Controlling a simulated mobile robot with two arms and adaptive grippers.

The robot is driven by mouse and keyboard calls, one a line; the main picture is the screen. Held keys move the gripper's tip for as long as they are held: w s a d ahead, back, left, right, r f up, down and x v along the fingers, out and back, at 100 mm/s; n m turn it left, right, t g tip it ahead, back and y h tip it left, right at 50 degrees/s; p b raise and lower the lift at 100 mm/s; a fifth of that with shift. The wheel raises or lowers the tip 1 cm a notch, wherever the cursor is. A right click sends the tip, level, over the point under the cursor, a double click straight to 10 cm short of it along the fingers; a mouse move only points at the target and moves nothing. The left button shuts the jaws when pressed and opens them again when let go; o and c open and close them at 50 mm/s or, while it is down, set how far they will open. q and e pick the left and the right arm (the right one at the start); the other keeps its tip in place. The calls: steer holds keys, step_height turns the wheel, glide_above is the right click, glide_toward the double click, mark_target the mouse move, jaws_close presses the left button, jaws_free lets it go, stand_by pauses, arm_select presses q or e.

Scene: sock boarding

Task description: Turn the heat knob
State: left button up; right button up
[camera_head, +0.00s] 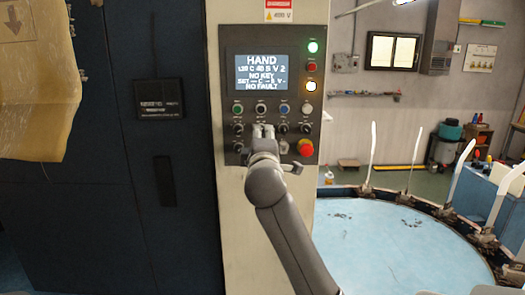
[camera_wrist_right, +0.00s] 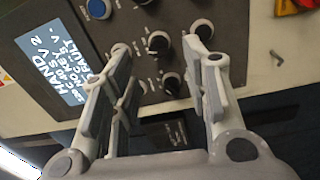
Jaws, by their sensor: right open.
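A dark control panel (camera_head: 240,36) stands upright on a pale column and carries two rows of black knobs (camera_head: 284,128) below a row of coloured buttons. I cannot read the labels, so I cannot tell which knob is the heat knob. My right gripper (camera_head: 263,131) is in front of the knob rows and covers part of them. In the right wrist view it is open, with a black knob (camera_wrist_right: 158,42) showing between its fingers and another (camera_wrist_right: 171,82) just below. I cannot tell whether a finger touches a knob. My left gripper is not in view.
A lit screen (camera_head: 262,73) reads HAND and NO FAULT. A red emergency button (camera_head: 305,147) sits at the panel's lower right, close to my gripper. A round pale blue table (camera_head: 390,245) with upright white forms is at the right. A yellowish sheet (camera_head: 40,80) hangs at the left.

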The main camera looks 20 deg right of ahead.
steer(key=v, duration=0.6)
steer(key=shift+s, duration=0.2)
steer(key=shift+f, duration=0.1)
